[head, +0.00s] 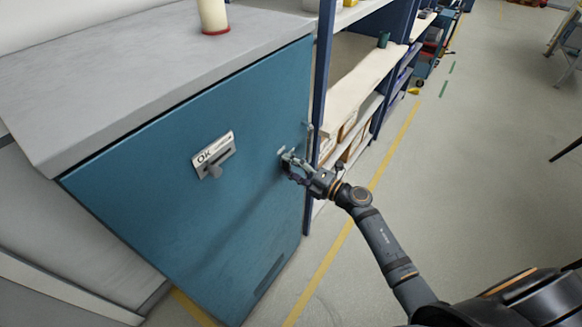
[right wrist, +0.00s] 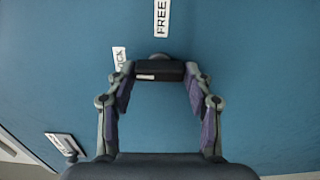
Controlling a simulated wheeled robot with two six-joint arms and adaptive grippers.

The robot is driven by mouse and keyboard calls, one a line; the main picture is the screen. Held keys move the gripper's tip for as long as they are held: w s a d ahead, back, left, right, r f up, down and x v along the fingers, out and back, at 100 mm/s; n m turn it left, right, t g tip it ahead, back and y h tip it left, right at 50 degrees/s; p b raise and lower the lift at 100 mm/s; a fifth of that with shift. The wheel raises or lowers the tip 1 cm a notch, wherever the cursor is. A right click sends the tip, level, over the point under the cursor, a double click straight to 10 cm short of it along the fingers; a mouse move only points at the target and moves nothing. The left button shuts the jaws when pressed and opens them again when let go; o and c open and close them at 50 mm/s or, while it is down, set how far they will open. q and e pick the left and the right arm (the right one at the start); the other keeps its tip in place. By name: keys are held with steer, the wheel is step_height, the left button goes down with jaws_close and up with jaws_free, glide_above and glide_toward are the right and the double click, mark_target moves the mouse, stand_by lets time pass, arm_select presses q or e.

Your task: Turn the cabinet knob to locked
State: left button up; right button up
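The teal cabinet door (head: 150,190) fills the left of the head view. My right gripper (head: 287,160) is at the knob near the door's right edge and mostly covers it there. In the right wrist view the knob (right wrist: 160,70) is a dark bar with a small white mark towards its left end. The two fingers of my right gripper stand at both ends of the bar, with no clear gap. A "FREE" label (right wrist: 161,17) is above the knob and a partly hidden lock label (right wrist: 119,58) is at its upper left. My left gripper is out of view.
A plate marked "OK" (head: 213,154) with a protruding part is on the door, left of the knob. A cream cylinder with a red base (head: 214,17) stands on the grey cabinet top (head: 120,65). Shelves (head: 365,70) adjoin on the right. The floor (head: 480,180) right of the yellow line is clear.

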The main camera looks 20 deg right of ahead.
steer(key=o, duration=0.3)
steer(key=v, duration=1.2)
